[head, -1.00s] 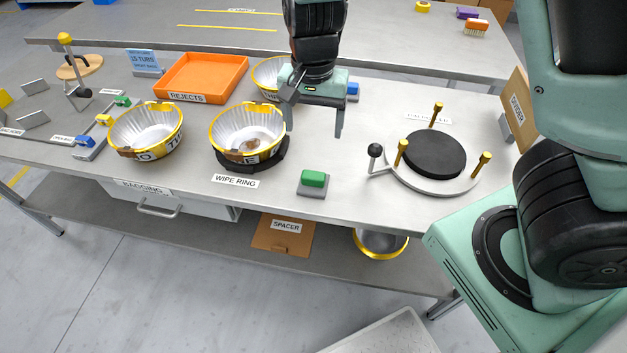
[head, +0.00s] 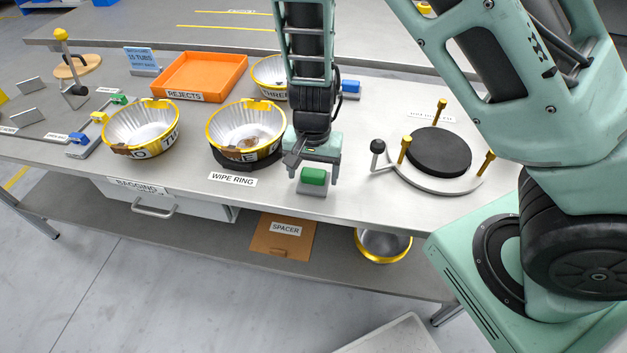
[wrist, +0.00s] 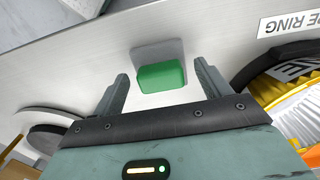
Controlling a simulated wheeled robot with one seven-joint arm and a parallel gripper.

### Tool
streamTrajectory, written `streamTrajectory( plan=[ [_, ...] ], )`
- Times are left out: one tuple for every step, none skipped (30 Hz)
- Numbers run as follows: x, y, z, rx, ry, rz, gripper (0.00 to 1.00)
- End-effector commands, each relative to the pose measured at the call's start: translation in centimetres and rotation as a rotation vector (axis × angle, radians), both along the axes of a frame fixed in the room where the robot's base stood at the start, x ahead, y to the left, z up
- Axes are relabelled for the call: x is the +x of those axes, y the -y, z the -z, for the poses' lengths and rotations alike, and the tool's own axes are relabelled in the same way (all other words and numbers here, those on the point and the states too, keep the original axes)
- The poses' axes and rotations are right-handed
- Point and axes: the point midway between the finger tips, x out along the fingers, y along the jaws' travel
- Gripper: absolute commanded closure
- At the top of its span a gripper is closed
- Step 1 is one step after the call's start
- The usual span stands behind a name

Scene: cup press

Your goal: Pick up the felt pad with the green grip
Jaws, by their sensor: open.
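The felt pad (head: 312,193) is a flat grey piece with a green block grip (head: 313,177) on top. It lies near the front edge of the bench, right of the WIPE RING label. My gripper (head: 316,180) is open just above and behind it, with one finger to each side of the grip in the head view. In the wrist view the green grip (wrist: 161,76) and grey pad (wrist: 157,50) lie ahead, between the lines of the two open fingers (wrist: 160,88). Nothing is held. Whether the fingertips are down to the grip's height is unclear.
A foil tub with a yellow rim (head: 246,125) sits on a black ring (head: 278,160) to the left. A round black press plate (head: 440,151) with yellow posts stands to the right, its black-knobbed lever (head: 377,147) nearest. The bench's front edge is close to the pad.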

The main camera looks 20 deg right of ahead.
Motion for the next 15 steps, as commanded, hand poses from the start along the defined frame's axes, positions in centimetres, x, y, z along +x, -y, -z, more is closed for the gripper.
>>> streamTrajectory(
  plan=[
    [-0.01,0.06,0.70,0.000,-0.001,0.001,0.24],
    [0.01,0.07,0.87,-0.001,-0.001,0.002,0.24],
    [0.04,0.06,1.01,-0.001,0.001,0.002,0.24],
    [0.04,0.06,1.06,-0.001,0.001,0.001,0.24],
    [0.05,0.05,1.08,0.000,0.001,0.000,0.24],
    [0.06,0.04,1.06,0.000,0.002,0.000,0.24],
    [0.05,0.03,1.04,0.000,0.001,0.000,0.24],
    [0.05,0.03,1.03,0.000,0.001,0.000,0.24],
    [0.05,0.03,1.02,0.000,0.001,0.000,0.24],
    [0.05,0.02,1.02,0.000,0.001,0.000,0.24],
    [0.05,0.02,1.02,0.000,0.001,0.000,0.29],
    [0.05,0.02,1.01,0.000,0.001,0.000,0.40],
    [0.05,0.02,1.01,0.000,0.001,0.000,0.49],
    [0.05,0.02,1.01,0.000,0.001,0.000,0.57],
    [0.04,0.01,1.01,0.000,0.001,0.000,0.60]
  ],
)
